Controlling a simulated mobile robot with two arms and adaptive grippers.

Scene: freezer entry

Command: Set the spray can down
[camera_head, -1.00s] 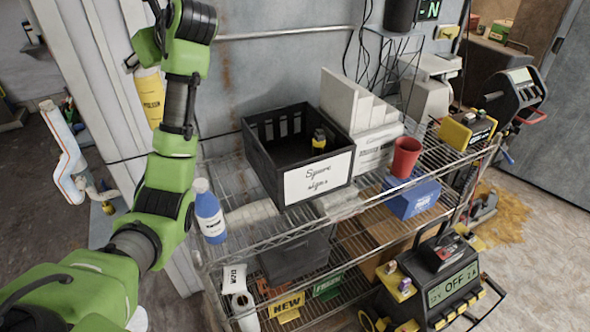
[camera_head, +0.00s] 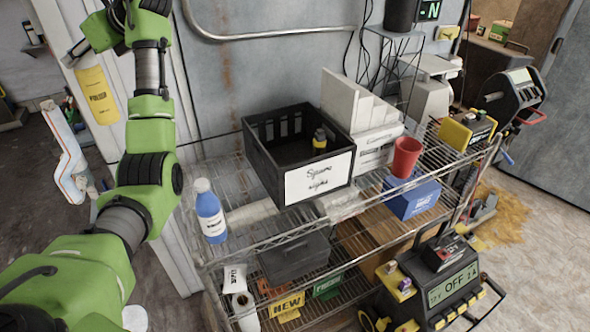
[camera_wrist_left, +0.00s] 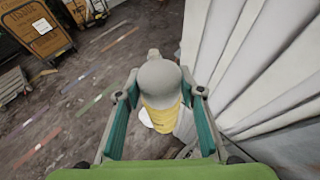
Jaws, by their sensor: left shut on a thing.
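The yellow spray can (camera_head: 97,93), with dark lettering, hangs roughly upright, slightly tilted, at the upper left of the head view. My left gripper (camera_head: 86,56) is around its top, at the end of the green arm. In the left wrist view the gripper (camera_wrist_left: 163,93) is shut on the spray can (camera_wrist_left: 161,118), one finger on each side. The can's grey top faces the camera, and its lower end is hidden. The can is in the air beside the pale wall panels, above the floor. My right gripper is not in view.
A wire shelf (camera_head: 262,243) holds a black bin (camera_head: 318,178), a blue bottle (camera_head: 210,214), a red cup (camera_head: 406,157) and a blue box (camera_head: 412,199). Bare shelf shows between the bottle and bin. Pale corrugated panels (camera_wrist_left: 240,60) stand close right of the can in the wrist view.

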